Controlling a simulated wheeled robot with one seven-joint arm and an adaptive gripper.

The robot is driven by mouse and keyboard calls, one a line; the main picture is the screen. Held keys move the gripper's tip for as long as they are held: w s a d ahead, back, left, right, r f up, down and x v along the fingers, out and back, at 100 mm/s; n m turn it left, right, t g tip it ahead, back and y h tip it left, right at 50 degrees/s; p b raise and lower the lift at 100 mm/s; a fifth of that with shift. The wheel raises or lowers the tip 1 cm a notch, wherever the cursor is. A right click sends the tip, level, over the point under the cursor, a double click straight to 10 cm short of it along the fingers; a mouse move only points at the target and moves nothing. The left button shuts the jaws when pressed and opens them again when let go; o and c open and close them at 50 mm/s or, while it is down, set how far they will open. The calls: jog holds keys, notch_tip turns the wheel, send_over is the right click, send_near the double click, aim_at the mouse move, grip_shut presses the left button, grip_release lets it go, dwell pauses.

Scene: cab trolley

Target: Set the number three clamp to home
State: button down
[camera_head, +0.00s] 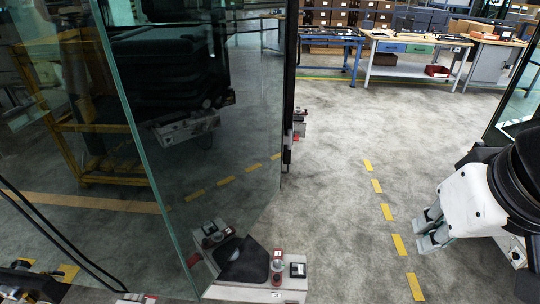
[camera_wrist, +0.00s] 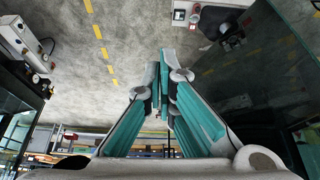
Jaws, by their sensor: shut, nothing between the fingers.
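My gripper (camera_head: 428,231) is at the right of the head view, in the air over the floor, its fingers pointing left. In the wrist view my gripper (camera_wrist: 165,68) has its teal-padded fingers together with nothing between them. A pale unit with a red knob (camera_head: 278,266) and a black-and-white switch (camera_head: 297,270) stands at the bottom centre of the head view, well apart from my gripper. A similar pale unit (camera_wrist: 194,12) shows at the top of the wrist view, and another (camera_wrist: 22,44) at the left. I cannot read which is the number three clamp.
A large glass panel (camera_head: 165,130) fills the left, with reflections in it. A small red-and-white unit (camera_head: 299,121) sits by the dark post. Workbenches (camera_head: 415,40) stand at the back. The grey floor with yellow dashes (camera_head: 387,212) is clear in the middle.

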jog(key=w+a+f+n+g+b, duration=0.25)
jog(key=w+a+f+b, duration=0.25)
jog(key=w+f+b, duration=0.45)
jog(key=w+a+f+n+g+b, duration=0.1)
jog(key=w+a+f+n+b, duration=0.45)
jog(key=w+f, duration=0.7)
jog(key=w+a+f+n+b, duration=0.1)
jog(key=w+a+f+b, duration=0.2)
jog(key=f, duration=0.7)
jog(key=w+a+f+n+g+h+b, duration=0.1)
jog(key=w+a+f+b, duration=0.3)
jog(key=f, duration=0.7)
jog(key=w+a+f+n+g+h+b, duration=0.1)
jog(key=w+a+f+n+b, duration=0.1)
jog(key=a+f+b, duration=0.5)
notch_tip(320, 180, down, 4)
jog(key=shift+w+f+b, duration=0.25)
jog(key=shift+w+b, duration=0.6)
jog(key=shift+b, duration=0.2)
jog(key=shift+g, duration=0.25)
jog(key=b+x, duration=0.2)
jog(key=x, duration=0.3)
jog(key=b+x, duration=0.2)
jog(key=x, duration=0.3)
jog(key=shift+d, duration=0.25)
